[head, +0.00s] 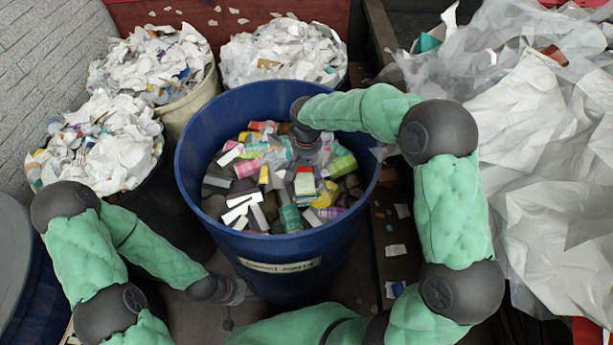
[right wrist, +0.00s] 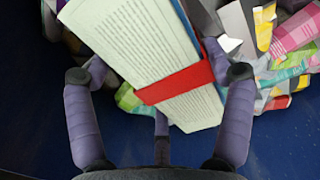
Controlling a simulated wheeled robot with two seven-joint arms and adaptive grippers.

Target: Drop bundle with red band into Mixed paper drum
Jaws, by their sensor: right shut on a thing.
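The bundle with the red band (right wrist: 130,45) is a stack of printed pages with a blue edge and a red strip (right wrist: 178,84) around it. In the head view the bundle (head: 304,187) shows just below my right gripper (head: 307,165). My right gripper (right wrist: 158,75) has its fingers on both sides of the bundle and is shut on it. The blue drum (head: 190,190) has a pale label, too blurred to read surely. The bundle is over the drum's opening, inside the rim outline. My left gripper (head: 232,299) is low, left of the drum's front; its finger opening is unclear.
The drum holds mixed cartons, cans and packets (head: 255,180). Several bins heaped with white paper stand behind and left, including a cream bin (head: 190,108). Crumpled sheeting (head: 545,150) fills the right side. Scraps lie on the dark floor strip (head: 385,265).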

